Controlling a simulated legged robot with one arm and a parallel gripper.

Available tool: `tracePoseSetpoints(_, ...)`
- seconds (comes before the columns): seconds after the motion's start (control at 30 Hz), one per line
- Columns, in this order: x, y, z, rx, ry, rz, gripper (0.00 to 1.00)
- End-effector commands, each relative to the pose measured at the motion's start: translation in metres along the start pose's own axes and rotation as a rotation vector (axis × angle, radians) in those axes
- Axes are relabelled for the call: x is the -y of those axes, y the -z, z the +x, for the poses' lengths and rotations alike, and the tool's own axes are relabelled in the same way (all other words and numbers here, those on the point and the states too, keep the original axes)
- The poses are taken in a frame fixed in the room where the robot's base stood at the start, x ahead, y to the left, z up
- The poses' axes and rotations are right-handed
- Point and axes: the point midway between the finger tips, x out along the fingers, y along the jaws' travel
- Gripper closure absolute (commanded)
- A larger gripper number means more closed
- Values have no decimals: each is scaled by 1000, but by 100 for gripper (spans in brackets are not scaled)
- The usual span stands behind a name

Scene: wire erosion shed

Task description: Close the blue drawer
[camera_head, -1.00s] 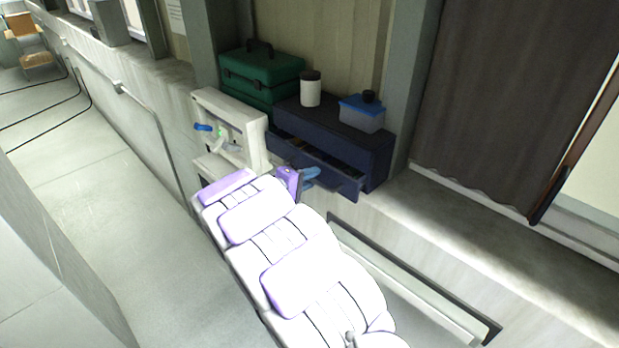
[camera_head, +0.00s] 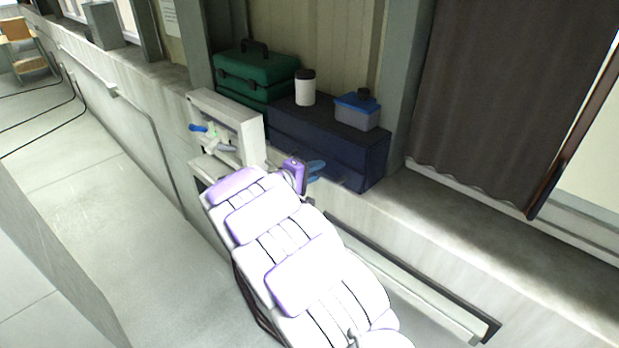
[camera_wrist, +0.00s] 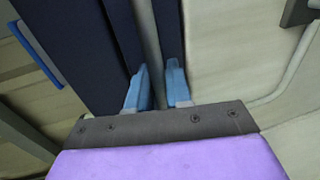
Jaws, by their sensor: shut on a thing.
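The dark blue drawer (camera_head: 352,181) is the lower front of a dark blue cabinet (camera_head: 345,145) on the ledge. In the head view its front looks about flush with the cabinet, and no inside shows. Whether a small gap is left I cannot tell. My gripper (camera_head: 315,170) is at the drawer's front, its blue fingers partly hidden by the purple wrist. In the wrist view, my gripper (camera_wrist: 157,85) has a finger on each side of a grey handle bar (camera_wrist: 147,35) and is shut on it. Dark blue panels (camera_wrist: 75,45) lie behind the bar.
A white jar (camera_head: 305,88) and a blue-lidded box (camera_head: 357,113) stand on the cabinet. A green toolbox (camera_head: 256,80) and a pale frame with a blue-handled part (camera_head: 232,128) are to the left. The ledge right of the cabinet is clear (camera_head: 450,195).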

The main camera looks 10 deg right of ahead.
Motion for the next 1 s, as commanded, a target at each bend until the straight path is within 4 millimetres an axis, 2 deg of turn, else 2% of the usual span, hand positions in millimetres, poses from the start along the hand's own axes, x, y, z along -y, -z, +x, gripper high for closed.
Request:
tracePoseSetpoints(0.33, 0, 2, 1, -7, 1, -1, 100)
tracePoseSetpoints(0.37, 0, 2, 1, -7, 1, -1, 78)
tracePoseSetpoints(0.5, 0, 1, 1, -5, 1, -1, 65)
tracePoseSetpoints(0.83, -1, -1, -3, -4, 1, 1, 65)
tracePoseSetpoints(1.0, -1, 0, -28, -7, -1, 0, 65)
